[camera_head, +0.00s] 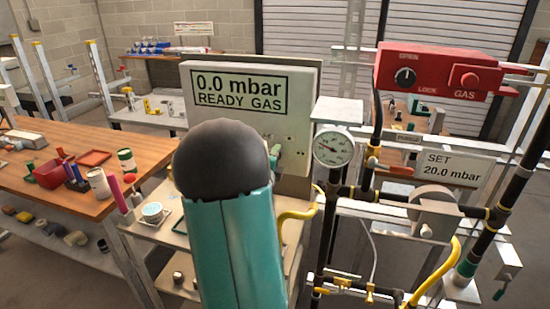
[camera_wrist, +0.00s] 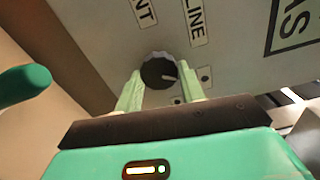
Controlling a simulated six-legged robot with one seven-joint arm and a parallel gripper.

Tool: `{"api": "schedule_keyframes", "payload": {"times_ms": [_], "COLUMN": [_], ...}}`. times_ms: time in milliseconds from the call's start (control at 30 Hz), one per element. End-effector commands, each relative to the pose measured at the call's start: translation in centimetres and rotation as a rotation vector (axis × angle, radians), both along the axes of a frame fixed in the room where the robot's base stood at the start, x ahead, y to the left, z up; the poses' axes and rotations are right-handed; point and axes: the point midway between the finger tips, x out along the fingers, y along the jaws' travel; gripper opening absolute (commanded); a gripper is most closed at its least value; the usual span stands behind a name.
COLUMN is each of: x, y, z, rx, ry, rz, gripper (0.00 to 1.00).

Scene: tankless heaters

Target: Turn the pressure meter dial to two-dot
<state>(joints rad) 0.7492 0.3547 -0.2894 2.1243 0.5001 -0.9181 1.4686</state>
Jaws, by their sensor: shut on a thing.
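The pressure meter dial (camera_wrist: 157,71) is a dark round knob with a white pointer mark on a pale panel. In the wrist view the mark points right and slightly down in the picture. My gripper (camera_wrist: 160,82) has its two pale green fingers on either side of the dial, shut on it. Small square labels lie near the dial, one to its right (camera_wrist: 205,74); their dots are too small to count. In the head view the meter box (camera_head: 306,85) reads "0.0 mbar READY GAS". My arm hides the dial there.
A round gauge (camera_head: 333,147) and black pipes stand right of the meter box. A red gas control box (camera_head: 440,72) is at upper right. A sign (camera_head: 455,170) reads "SET 20.0 mbar". A wooden bench (camera_head: 75,140) with several items is at left.

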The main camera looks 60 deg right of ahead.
Motion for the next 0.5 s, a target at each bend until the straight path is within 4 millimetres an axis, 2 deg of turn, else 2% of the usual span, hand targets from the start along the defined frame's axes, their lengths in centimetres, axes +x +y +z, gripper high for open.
{"api": "schedule_keyframes", "payload": {"times_ms": [500], "x": [0.06], "y": [0.07], "z": [-0.25], "rx": [0.073], "ry": [-0.445], "rz": [0.000], "gripper": [0.16]}}
